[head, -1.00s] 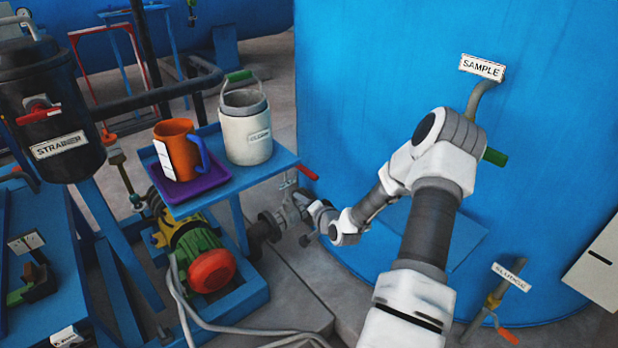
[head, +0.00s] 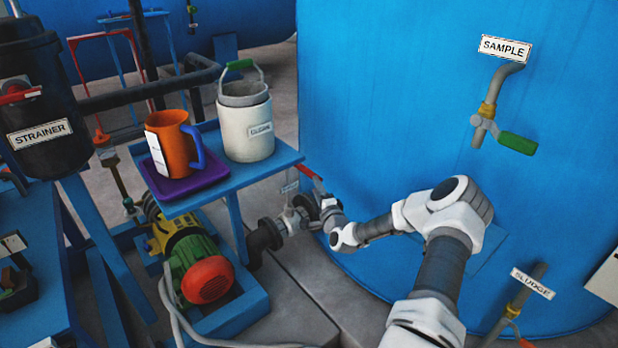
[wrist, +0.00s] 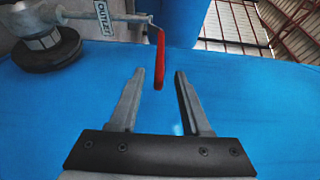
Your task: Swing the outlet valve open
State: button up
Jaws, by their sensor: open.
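The outlet valve (head: 293,217) is a grey metal valve on the pipe at the foot of the blue tank, with a red lever (head: 309,171) sticking up to its upper right. In the wrist view, the valve's OUTLET tag (wrist: 103,17) is at upper left and the red lever (wrist: 159,58) hangs toward my fingers. My gripper (wrist: 159,76) is open and empty. The lever's end shows between the two fingertips in the picture; I cannot tell whether it is within their depth. In the head view my gripper's fingers are hard to make out beside the valve.
A blue stand (head: 230,178) left of the valve holds an orange mug (head: 170,140) on a purple tray (head: 178,187) and a pale pail (head: 246,130). A pump (head: 195,260) sits below. The blue tank (head: 390,110) rises close beside my arm. SAMPLE (head: 506,49) and SLUDGE (head: 533,284) valves are at right.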

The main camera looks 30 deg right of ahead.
aim_at(306, 168)
jog(key=b+x, duration=0.2)
jog(key=x, duration=0.7)
grip_shut()
dwell(1.3)
